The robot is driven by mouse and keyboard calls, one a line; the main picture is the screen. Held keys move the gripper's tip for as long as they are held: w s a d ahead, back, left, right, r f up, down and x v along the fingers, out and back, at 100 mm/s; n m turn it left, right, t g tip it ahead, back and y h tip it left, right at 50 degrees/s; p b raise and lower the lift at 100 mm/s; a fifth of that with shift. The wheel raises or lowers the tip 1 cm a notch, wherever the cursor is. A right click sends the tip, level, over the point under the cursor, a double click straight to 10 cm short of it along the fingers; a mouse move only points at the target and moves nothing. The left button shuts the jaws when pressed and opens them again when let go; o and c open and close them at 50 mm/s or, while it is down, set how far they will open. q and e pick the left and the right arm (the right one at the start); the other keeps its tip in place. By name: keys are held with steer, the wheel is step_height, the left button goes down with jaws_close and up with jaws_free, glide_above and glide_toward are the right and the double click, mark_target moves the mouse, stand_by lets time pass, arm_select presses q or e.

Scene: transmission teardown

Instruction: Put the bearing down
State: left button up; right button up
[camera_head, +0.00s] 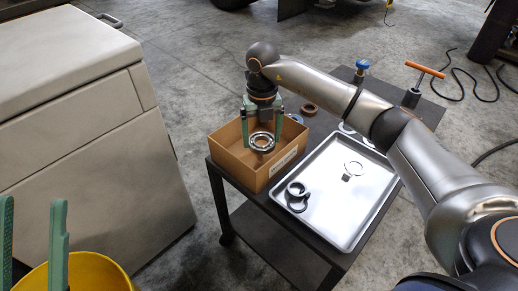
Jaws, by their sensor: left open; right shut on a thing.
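The bearing (262,150), a metal ring, is held in my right gripper (262,143), whose green fingers point down on both sides of it. The bearing is over the open cardboard box (230,157) at the table's left end. I cannot tell how far it is above the box floor. My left gripper (33,208) is at the bottom left, open and empty, with its two green fingers pointing up beside a yellow rounded thing. It is well away from the bearing.
A brown ring (309,109) lies behind the box. An orange-handled tool (425,69) stands at the back right. A large grey cabinet (90,130) stands left.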

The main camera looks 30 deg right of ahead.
mark_target(259, 147)
steer(key=shift+w+a+f, duration=0.15)
steer(key=shift+f, duration=0.2)
step_height(259, 147, down, 3)
steer(key=shift+w+a+f+b, duration=0.1)
steer(key=shift+a+f+b, duration=0.1)
steer(key=shift+b, duration=1)
steer(key=shift+d+r, duration=0.1)
steer(key=o, duration=1.4)
steer(key=shift+f, duration=0.2)
steer(key=shift+r, duration=0.1)
step_height(259, 147, up, 12)
steer(key=p, duration=0.5)
